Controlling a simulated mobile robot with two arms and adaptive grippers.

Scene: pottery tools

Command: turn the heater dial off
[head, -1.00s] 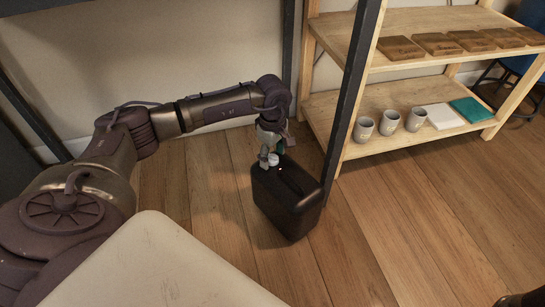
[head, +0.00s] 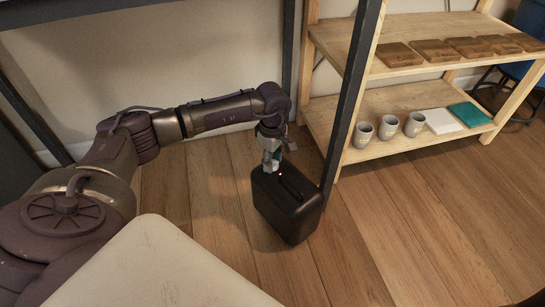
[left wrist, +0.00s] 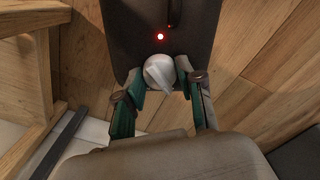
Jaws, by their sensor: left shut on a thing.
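The heater (head: 290,214) is a dark upright box standing on the wooden floor, with a handle on top. Its pale dial (left wrist: 160,73) sits on the top face near one end, with its pointed ridge towards the bottom of the left wrist view. A small red light (left wrist: 160,37) glows beside the dial. My left gripper (head: 269,164) comes down on the dial from above. In the left wrist view the gripper (left wrist: 159,76) has its two fingers on either side of the dial, shut on it. In the head view the fingers mostly hide the dial. My right gripper is not seen.
A dark post (head: 352,95) rises right behind the heater. A wooden shelf (head: 350,152) at right holds grey cups (head: 389,127), brown blocks (head: 400,54), and white and teal slabs (head: 470,114). Floor in front of the heater is clear.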

